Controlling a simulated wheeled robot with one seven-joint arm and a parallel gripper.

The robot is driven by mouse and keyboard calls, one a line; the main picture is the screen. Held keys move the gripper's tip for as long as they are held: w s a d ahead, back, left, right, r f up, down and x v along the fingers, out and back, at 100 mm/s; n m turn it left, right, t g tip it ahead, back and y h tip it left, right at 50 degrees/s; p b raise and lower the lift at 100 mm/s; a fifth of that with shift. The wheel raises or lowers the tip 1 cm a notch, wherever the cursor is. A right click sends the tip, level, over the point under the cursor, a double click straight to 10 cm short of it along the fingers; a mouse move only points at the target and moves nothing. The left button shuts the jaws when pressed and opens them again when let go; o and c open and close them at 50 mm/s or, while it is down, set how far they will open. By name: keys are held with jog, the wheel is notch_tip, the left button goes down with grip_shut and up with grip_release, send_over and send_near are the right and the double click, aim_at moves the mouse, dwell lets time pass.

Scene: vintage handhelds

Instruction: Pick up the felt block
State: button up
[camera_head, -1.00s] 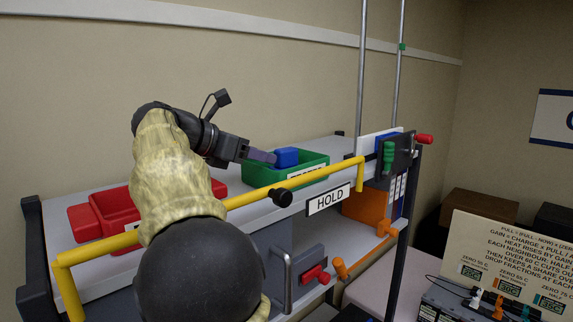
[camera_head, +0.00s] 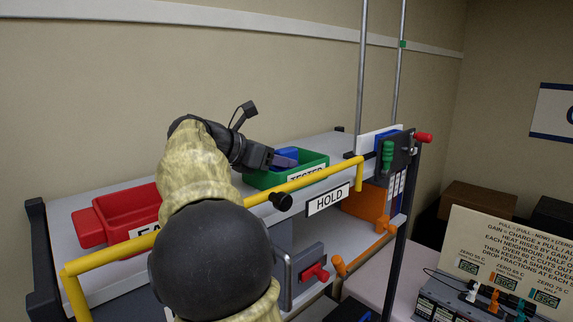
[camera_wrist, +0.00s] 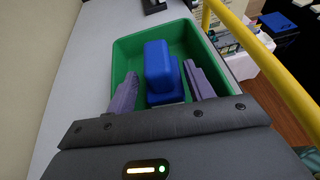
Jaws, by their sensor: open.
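The blue block (camera_wrist: 158,65), which I take to be the felt block, is in the green tray (camera_wrist: 122,52) in the wrist view. More blue, perhaps its lower part or a second piece, shows beneath it. My gripper (camera_wrist: 160,88) is open, with one purple finger on each side of the blue block. The fingers reach into the tray; I cannot tell whether they touch the block. In the head view, the blue block (camera_head: 287,153) is partly hidden behind my gripper (camera_head: 284,161) and the tray wall (camera_head: 318,165).
A red tray (camera_head: 118,212) sits on the same grey shelf, to the left. A yellow rail (camera_head: 215,221) runs along the shelf's front. A black panel with green and red handles (camera_head: 397,152) stands right of the green tray. A wall is behind the shelf.

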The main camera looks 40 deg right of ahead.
aim_at(276, 169)
dwell(0.3)
jog(key=c, duration=1.1)
notch_tip(276, 169, up, 10)
dwell(0.6)
